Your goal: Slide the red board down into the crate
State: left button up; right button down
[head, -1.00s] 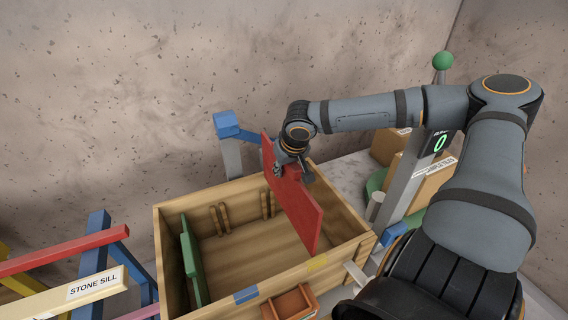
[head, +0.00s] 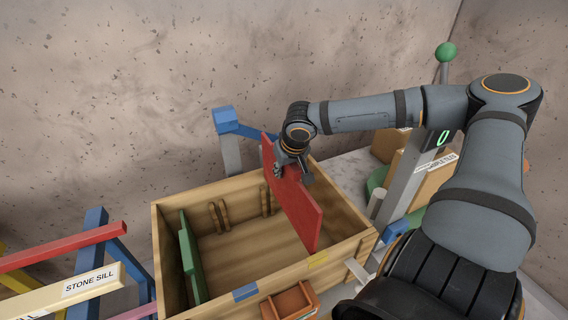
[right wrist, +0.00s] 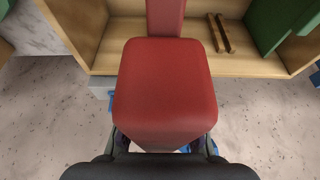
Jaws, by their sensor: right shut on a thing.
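The red board (head: 297,206) stands on edge, slightly tilted, over the right part of the wooden crate (head: 330,254). Its upper part rises above the crate's rim; I cannot tell how far its lower edge reaches inside. My right gripper (head: 290,172) is shut on the board's top edge near its far end. In the right wrist view the board (right wrist: 162,85) fills the middle, between the fingers (right wrist: 165,142). A green board (head: 190,257) stands inside the crate at its left. My left gripper is not in view.
Slim wooden rails (head: 218,217) line the crate's far wall. A small orange-brown box (head: 290,302) sits at the crate's front. Blue, red and cream bars, one a stone sill (head: 90,284), lie at left. Cardboard boxes (head: 432,182) and a grey post (head: 402,176) stand at right.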

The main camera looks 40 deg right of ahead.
aim_at(284, 202)
jog(key=shift+f+b, duration=1.25)
jog(key=shift+f, duration=0.4)
dwell(0.5)
jog(key=shift+f+b, duration=1.35)
jog(key=shift+f, duration=0.05)
jog(key=shift+f+b, duration=1.45)
jog(key=shift+f, duration=0.15)
jog(key=shift+f+b, duration=2.35)
jog(key=shift+f, duration=0.15)
